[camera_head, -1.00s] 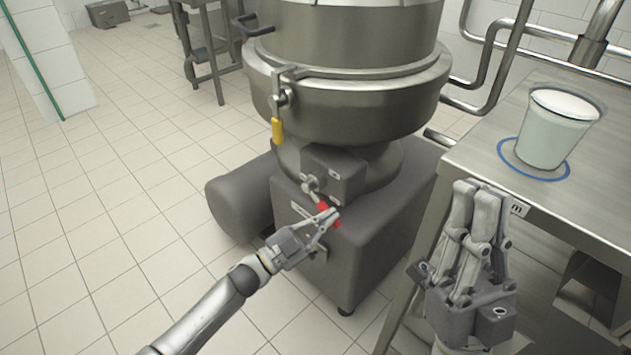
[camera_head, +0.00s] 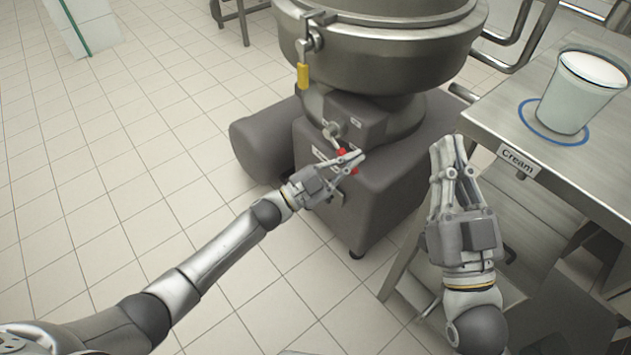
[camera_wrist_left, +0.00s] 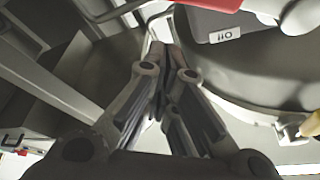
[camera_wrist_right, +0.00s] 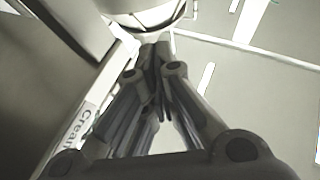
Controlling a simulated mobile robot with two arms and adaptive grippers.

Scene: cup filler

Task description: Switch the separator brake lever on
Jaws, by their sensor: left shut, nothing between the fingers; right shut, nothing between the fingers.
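The separator (camera_head: 390,60) is a steel bowl on a dark grey base. On its front, a lever with a metal pivot (camera_head: 334,130) has a red handle (camera_head: 341,152), partly hidden by my left gripper. Red shows above and below the fingers. My left gripper (camera_head: 358,159) is shut and empty at the handle; I cannot tell whether it touches. In the left wrist view, red (camera_wrist_left: 215,3) shows at the top edge beside a label (camera_wrist_left: 226,34), apart from the fingertips. My right gripper (camera_head: 447,146) is shut and empty, beside the steel table.
A yellow-handled lever (camera_head: 303,76) hangs from the bowl's rim. The steel table (camera_head: 500,108) at right carries a white cup (camera_head: 580,90) inside a blue ring and a "Cream" label (camera_head: 518,161). Tiled floor (camera_head: 120,170) is clear at left.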

